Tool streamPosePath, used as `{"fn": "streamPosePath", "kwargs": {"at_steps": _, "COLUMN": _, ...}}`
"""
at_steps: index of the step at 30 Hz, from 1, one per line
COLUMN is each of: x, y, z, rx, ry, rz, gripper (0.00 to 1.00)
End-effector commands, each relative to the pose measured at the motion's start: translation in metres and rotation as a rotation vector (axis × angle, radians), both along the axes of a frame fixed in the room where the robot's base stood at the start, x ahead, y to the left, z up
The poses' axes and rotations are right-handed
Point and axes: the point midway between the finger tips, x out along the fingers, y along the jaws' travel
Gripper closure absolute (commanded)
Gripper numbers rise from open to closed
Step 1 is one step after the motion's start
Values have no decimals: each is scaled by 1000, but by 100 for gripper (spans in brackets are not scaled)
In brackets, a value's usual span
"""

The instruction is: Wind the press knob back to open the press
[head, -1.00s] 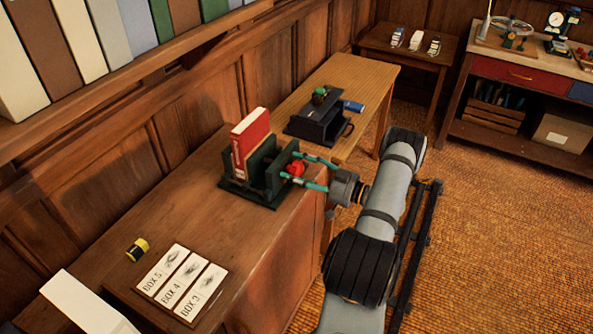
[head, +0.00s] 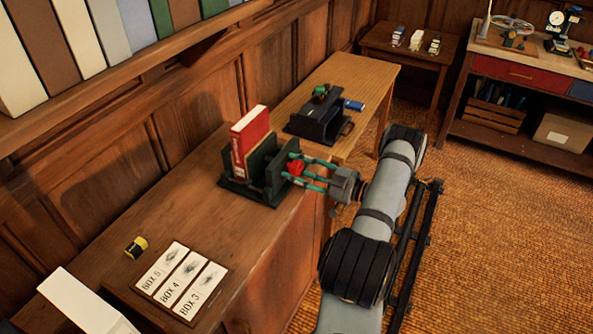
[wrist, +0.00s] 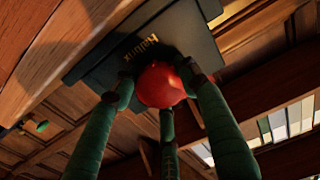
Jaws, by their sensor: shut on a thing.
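The dark green press (head: 255,195) stands on the wooden desk in the head view, with a red book (head: 250,138) upright in it. Its red knob (head: 296,168) faces my arm. My gripper (head: 303,170) has its green fingers shut around the knob. In the wrist view the rounded red knob (wrist: 160,85) sits between my three fingertips (wrist: 158,92), in front of a dark press plate with gold lettering. The fingers hide part of the knob. I cannot tell how much gap there is between the moving plate and the book.
Cards marked BOX 5, BOX 4 and BOX 3 (head: 180,280) lie on the near desk, beside a small yellow and black item (head: 136,247). A black device (head: 318,120) and a blue item (head: 354,105) rest on the lighter table behind. The floor right of my arm is clear.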

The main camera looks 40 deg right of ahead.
Motion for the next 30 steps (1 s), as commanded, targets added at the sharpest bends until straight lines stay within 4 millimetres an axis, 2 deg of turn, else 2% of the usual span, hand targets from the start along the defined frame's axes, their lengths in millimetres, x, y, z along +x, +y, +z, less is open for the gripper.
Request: {"fn": "streamPosePath", "kwargs": {"at_steps": 30, "x": -1, "y": 0, "z": -7, "rx": -1800, "ry": -865, "rz": 2, "gripper": 83}}
